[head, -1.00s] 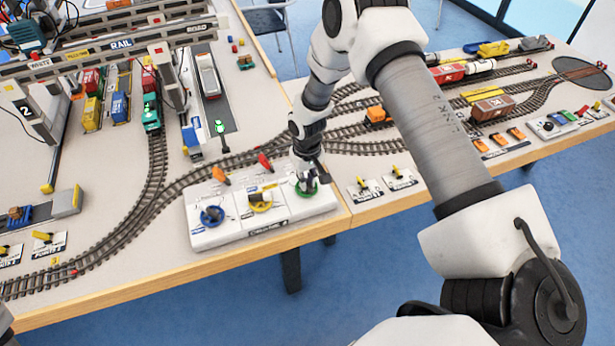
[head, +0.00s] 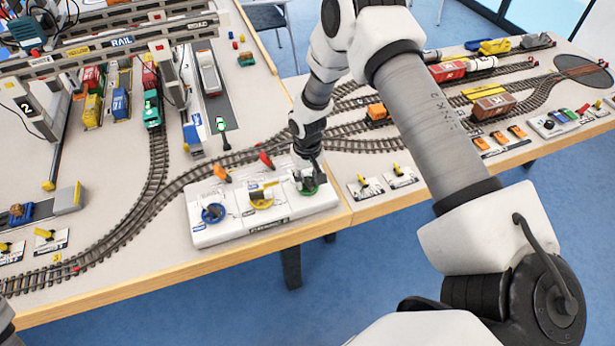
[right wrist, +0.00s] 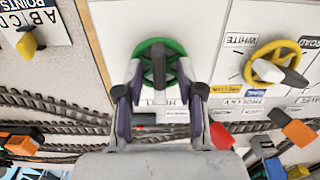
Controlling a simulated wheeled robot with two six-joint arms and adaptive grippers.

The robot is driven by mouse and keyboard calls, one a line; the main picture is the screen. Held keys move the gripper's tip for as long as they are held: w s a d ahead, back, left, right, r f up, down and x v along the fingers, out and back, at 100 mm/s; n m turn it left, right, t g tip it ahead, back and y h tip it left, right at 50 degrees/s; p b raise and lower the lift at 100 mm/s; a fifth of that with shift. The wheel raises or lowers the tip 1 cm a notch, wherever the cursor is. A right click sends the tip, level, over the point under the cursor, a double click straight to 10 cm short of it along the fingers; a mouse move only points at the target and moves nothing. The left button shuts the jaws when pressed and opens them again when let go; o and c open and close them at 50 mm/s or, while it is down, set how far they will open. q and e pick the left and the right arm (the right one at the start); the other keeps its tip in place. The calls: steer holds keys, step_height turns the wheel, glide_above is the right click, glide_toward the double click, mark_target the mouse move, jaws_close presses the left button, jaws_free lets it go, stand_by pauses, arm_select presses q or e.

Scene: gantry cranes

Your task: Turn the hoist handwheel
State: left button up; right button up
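A white control panel (head: 235,228) lies near the table's front edge. It carries a blue wheel (head: 213,213), a yellow wheel (head: 261,200) and a green handwheel (head: 309,191). The green handwheel also shows in the right wrist view (right wrist: 158,47), with a label below it partly hidden, so its name is not fully readable. My right gripper (right wrist: 160,78) is over the green handwheel, one fingertip on either side of its near part. The fingers stand apart, with a gap beside the hub; whether they touch the rim I cannot tell. My left gripper is not in view.
The yellow wheel (right wrist: 268,70) stands close beside the green one. Orange (head: 221,172) and red (head: 265,160) levers stand behind the wheels. Points levers (head: 366,186) are to the right. Tracks and a gantry crane (head: 110,45) fill the table further back.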

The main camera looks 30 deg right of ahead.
mark_target(308, 180)
steer(key=shift+r, duration=0.15)
step_height(308, 180, up, 12)
stand_by(0.3)
steer(key=shift+f, duration=0.2)
steer(key=f+b, duration=0.4)
steer(key=b, duration=0.4)
steer(key=shift+s+b, duration=0.2)
steer(key=shift+b, duration=0.15)
steer(key=shift+f+p, duration=0.2)
steer(key=shift+p, duration=0.1)
step_height(308, 180, down, 7)
steer(key=shift+r+p, duration=0.15)
steer(key=shift+p, duration=0.2)
steer(key=shift+r, duration=0.1)
jaws_close()
